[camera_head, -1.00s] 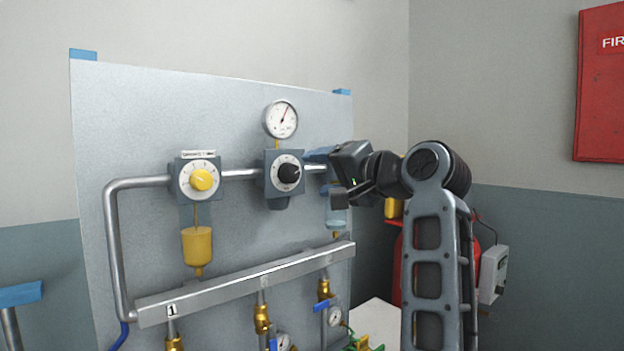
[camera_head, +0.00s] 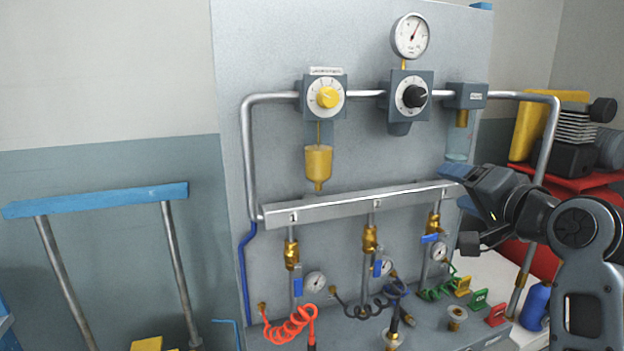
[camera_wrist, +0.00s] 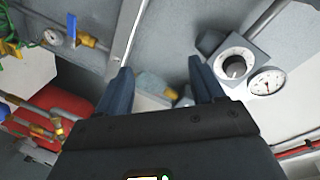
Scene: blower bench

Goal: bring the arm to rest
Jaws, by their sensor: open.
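My gripper (camera_head: 462,207) is at the right of the head view, in front of the panel's right side, below the right-hand bowl unit. Its fingers are apart and nothing is between them. In the wrist view the two blue-grey fingers of my gripper (camera_wrist: 160,84) stand wide apart. Behind them are the grey panel and, to the right, the black-knob regulator (camera_wrist: 234,66) and a round gauge (camera_wrist: 267,81). My arm covers part of the bench's right side in the head view.
The panel (camera_head: 270,130) carries a yellow-knob unit (camera_head: 326,97), the manifold bar (camera_head: 340,203) and several brass valves. Coiled hoses, orange (camera_head: 290,326) and green (camera_head: 436,291), hang low. A red compressor (camera_head: 590,180) stands at the right, a blue-topped frame (camera_head: 100,199) at the left.

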